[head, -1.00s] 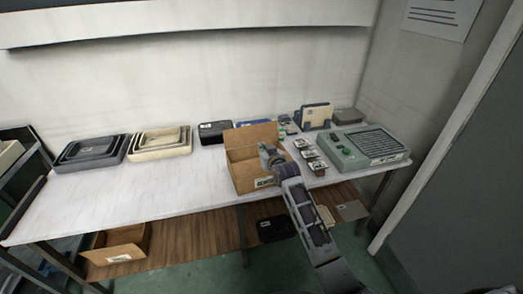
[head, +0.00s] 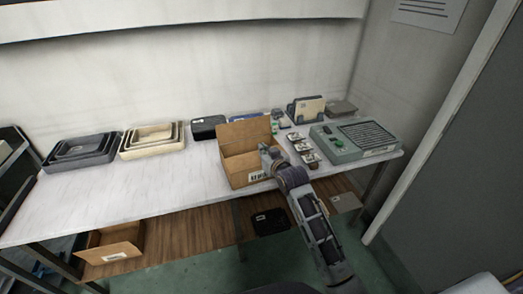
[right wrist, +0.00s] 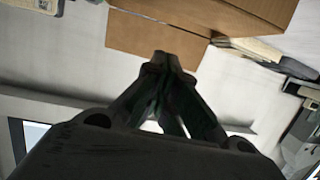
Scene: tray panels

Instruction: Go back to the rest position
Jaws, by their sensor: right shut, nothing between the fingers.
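My right arm comes up from the bottom right in the head view. My right gripper (head: 266,152) is at the front right side of the open cardboard box (head: 240,176), which stands on the white table (head: 150,190). In the right wrist view the fingers of my right gripper (right wrist: 165,62) are together and empty, with brown cardboard (right wrist: 160,36) beyond them. Whether the gripper touches the box is unclear. My left gripper is not in view.
Nested grey trays (head: 82,150) and cream trays (head: 152,140) stand at the left. Several small dark-and-white items (head: 301,147) and a grey-green device (head: 355,141) are right of the box. A lower shelf (head: 190,232) holds another box (head: 112,246). The front left tabletop is clear.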

